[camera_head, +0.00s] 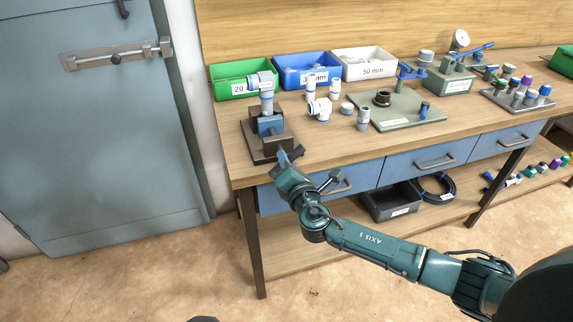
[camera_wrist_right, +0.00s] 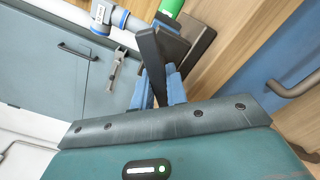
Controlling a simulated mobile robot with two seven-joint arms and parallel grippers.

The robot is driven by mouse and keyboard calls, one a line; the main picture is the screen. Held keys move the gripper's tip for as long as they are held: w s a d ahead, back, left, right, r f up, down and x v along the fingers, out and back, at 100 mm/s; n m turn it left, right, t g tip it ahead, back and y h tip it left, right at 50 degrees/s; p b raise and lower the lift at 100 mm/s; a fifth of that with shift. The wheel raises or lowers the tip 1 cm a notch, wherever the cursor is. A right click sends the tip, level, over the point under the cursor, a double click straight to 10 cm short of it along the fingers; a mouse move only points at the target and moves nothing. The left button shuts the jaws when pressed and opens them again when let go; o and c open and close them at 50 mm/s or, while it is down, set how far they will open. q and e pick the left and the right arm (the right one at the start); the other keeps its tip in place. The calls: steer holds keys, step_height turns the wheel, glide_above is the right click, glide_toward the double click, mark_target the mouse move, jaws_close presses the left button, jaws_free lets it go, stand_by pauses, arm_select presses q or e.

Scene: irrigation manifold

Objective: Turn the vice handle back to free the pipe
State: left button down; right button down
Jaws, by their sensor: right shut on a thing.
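The vice (camera_head: 283,145) stands on a dark base at the left end of the bench, with blue jaw parts. A grey pipe (camera_head: 266,103) with a blue band and a fitting on top stands upright in it; the pipe also shows in the wrist view (camera_wrist_right: 118,19). My right gripper (camera_head: 287,158) is at the vice's front. In the wrist view its blue fingers (camera_wrist_right: 162,86) are shut on a dark bar, the vice handle (camera_wrist_right: 150,58). The fingers partly hide the handle, and its full turn position is hard to tell. My left gripper is out of view.
Green (camera_head: 231,93), blue (camera_head: 289,83) and white (camera_head: 366,76) bins line the back of the bench. Loose fittings (camera_head: 319,110) stand right of the vice, then a green board (camera_head: 400,120). Drawers (camera_head: 420,160) are below. A grey door (camera_head: 100,130) is at left.

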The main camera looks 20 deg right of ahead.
steer(key=shift+r+n+p, duration=0.15)
steer(key=shift+n+p, duration=0.8)
steer(key=shift+n, duration=0.25)
steer(key=shift+n+p, duration=0.3)
steer(key=shift+n, duration=0.4)
steer(key=shift+f, duration=0.2)
steer(key=shift+r+n+p, duration=0.2)
steer(key=shift+n+p, duration=0.4)
steer(key=shift+n, duration=0.2)
steer(key=shift+n+p, duration=0.5)
steer(key=shift+n, duration=0.5)
steer(key=shift+f+n, duration=0.2)
steer(key=shift+n, duration=0.1)
